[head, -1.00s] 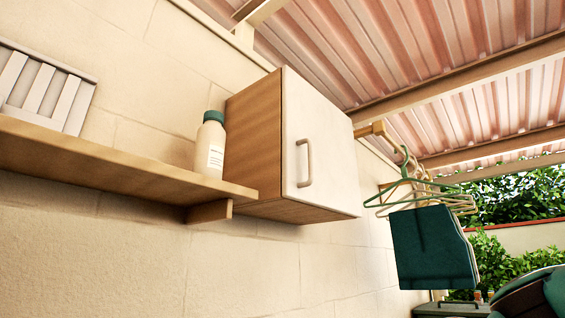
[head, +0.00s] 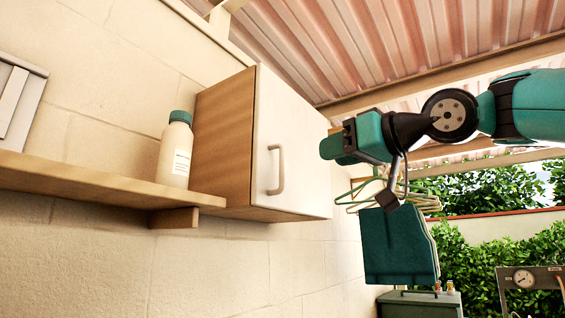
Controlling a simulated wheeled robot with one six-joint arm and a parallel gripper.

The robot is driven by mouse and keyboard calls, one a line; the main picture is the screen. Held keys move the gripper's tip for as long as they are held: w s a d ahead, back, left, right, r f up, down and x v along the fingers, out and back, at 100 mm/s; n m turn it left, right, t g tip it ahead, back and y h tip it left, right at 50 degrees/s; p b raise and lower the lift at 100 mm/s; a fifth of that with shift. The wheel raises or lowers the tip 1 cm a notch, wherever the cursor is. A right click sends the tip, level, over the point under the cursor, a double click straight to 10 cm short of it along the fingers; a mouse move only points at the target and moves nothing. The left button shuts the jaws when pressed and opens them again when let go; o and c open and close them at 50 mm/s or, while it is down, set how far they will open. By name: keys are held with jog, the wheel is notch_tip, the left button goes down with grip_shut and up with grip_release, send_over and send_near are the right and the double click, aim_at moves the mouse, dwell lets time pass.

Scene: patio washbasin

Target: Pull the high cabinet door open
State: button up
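The high cabinet (head: 222,140) is a wooden box on the wall with a white door (head: 290,125). The door looks shut, flush with the box. A pale vertical bar handle (head: 279,170) sits near the door's left edge. My gripper (head: 328,148) is to the right of the handle in the picture and points left toward the door. It appears apart from the handle, with nothing seen in it. Its fingers are too small and edge-on to tell whether they are open.
A wooden shelf (head: 95,185) on the left carries a white bottle with a green cap (head: 176,150) beside the cabinet. Green hangers (head: 362,192) and a dark green hanging cloth (head: 398,245) are right of the cabinet, below my arm. The space before the door's left part looks clear.

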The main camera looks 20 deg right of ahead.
aim_at(282, 184)
jog(key=shift+p+x, duration=5.1)
jog(key=shift+x, duration=1.95)
grip_shut()
